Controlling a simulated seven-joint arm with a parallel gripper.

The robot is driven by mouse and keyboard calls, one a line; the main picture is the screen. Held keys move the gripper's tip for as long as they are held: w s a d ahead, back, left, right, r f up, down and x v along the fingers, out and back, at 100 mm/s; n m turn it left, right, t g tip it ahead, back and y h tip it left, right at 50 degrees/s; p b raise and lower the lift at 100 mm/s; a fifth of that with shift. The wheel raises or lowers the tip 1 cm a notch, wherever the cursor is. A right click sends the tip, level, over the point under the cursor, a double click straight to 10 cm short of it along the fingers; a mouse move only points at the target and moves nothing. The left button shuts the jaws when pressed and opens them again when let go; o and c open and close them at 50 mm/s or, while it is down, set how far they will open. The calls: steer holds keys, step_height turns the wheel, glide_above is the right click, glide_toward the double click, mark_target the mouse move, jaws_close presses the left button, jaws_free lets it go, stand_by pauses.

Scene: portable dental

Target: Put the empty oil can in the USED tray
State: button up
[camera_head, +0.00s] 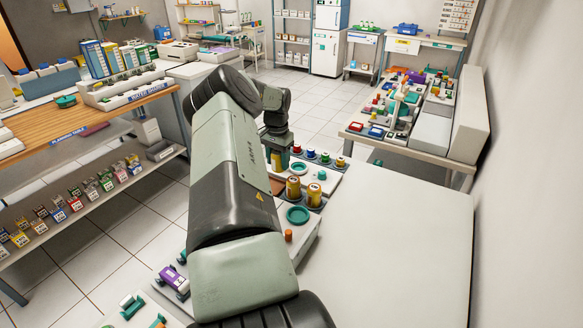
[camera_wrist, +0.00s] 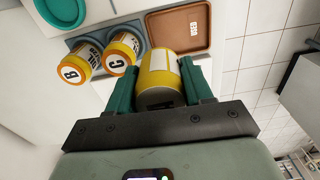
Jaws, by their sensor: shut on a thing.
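My gripper (camera_wrist: 163,68) is shut on a yellow can (camera_wrist: 160,72) with a pale label, which sits between its two green fingers. Any letter on the can is not readable. The brown USED tray (camera_wrist: 180,25) lies just beyond the can in the wrist view and looks empty; the can overlaps its near edge in the picture. In the head view my arm covers much of the area, and the held can (camera_head: 278,160) shows only partly beside the tray's brown edge (camera_head: 277,186).
Cans B (camera_wrist: 73,67) and C (camera_wrist: 119,55) stand in a dark holder left of the held can. A teal dish (camera_head: 298,214) and small colored-capped jars (camera_head: 325,157) are nearby. The white table (camera_head: 400,230) to the right is clear.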

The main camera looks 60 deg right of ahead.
steer(key=shift+w+a+f, duration=0.1)
steer(key=shift+w+f, duration=0.5)
steer(key=shift+f, duration=0.8)
steer(key=shift+w+a+f, duration=0.1)
steer(key=shift+w+f, duration=0.55)
steer(key=shift+f, duration=0.75)
steer(key=shift+w+a+f, duration=0.1)
steer(key=shift+w+f, duration=0.5)
steer(key=shift+f, duration=0.8)
steer(key=shift+f, duration=0.1)
steer(key=o, duration=1.2)
steer(key=shift+c, duration=0.2)
step_height(320, 180, up, 11)
